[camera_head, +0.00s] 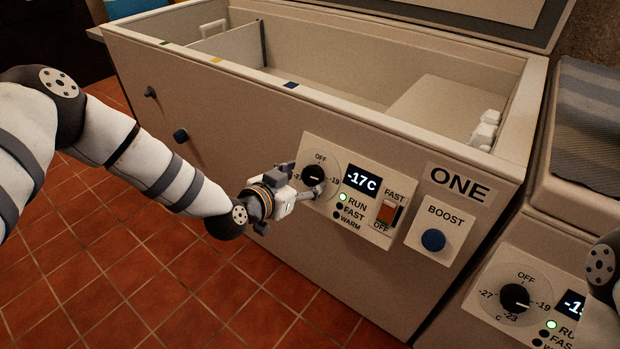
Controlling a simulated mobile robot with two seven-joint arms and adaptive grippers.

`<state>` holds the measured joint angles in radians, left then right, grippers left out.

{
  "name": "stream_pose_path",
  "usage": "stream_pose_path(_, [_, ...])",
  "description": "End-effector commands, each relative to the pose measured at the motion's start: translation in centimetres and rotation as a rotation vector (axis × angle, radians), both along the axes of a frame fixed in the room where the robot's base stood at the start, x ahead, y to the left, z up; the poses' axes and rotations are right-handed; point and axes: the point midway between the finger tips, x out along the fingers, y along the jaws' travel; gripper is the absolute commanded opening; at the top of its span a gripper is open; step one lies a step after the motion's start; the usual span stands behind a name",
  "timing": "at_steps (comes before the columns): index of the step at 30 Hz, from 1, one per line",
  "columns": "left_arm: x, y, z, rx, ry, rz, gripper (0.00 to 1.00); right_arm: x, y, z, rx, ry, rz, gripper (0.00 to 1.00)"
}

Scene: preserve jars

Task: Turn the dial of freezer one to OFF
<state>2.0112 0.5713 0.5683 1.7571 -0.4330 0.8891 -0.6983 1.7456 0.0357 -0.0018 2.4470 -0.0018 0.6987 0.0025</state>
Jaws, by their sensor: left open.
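Freezer one (240,120) is a chest freezer with its lid up, labelled ONE. Its control panel (372,232) has a round dial (312,174) with a black knob, marked OFF at the top and -19 at the right. The display (361,182) reads -17C and the green RUN light is lit. My left gripper (304,180) is open at the dial, with its fingers around or just in front of the knob. I cannot tell whether they touch it. The gripper hides the dial's lower left. Part of my right arm shows at the right edge; its gripper is out of view.
A FAST switch (387,212) and a blue BOOST button (433,240) sit right of the dial. A second freezer (570,215) with a similar dial (514,298) and a striped cloth (590,130) on top stands close at the right. The tiled floor (150,270) at left is clear.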

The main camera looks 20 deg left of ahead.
Motion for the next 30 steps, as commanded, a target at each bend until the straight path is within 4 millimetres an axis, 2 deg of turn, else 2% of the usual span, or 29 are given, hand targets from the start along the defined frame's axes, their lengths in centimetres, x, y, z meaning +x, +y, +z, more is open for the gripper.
stream_pose_path(1, [0.7,-0.2,-0.9,0.001,0.006,0.001,0.62,-0.4,0.0,-0.4,-0.001,0.012,0.0,0.4])
stream_pose_path(6, [2.2,-0.7,-1.2,0.0,0.003,0.001,0.62,-0.6,0.0,-0.7,0.0,0.021,0.001,0.4])
stream_pose_path(14, [2.4,-0.7,-1.0,-0.001,0.001,0.0,0.62,-0.6,0.0,-0.7,0.0,0.019,0.001,0.4])
stream_pose_path(20, [2.4,-0.7,-1.0,-0.001,0.001,0.0,0.16,-0.6,0.0,-0.7,0.0,0.019,0.001,0.4])
stream_pose_path(21, [2.4,-0.7,-1.0,-0.001,0.001,0.0,0.13,-0.6,0.0,-0.7,0.0,0.019,0.001,0.4])
stream_pose_path(30, [2.4,-0.7,-1.0,-0.027,0.011,0.014,0.14,-0.6,0.0,-0.6,0.0,0.018,0.001,0.4])
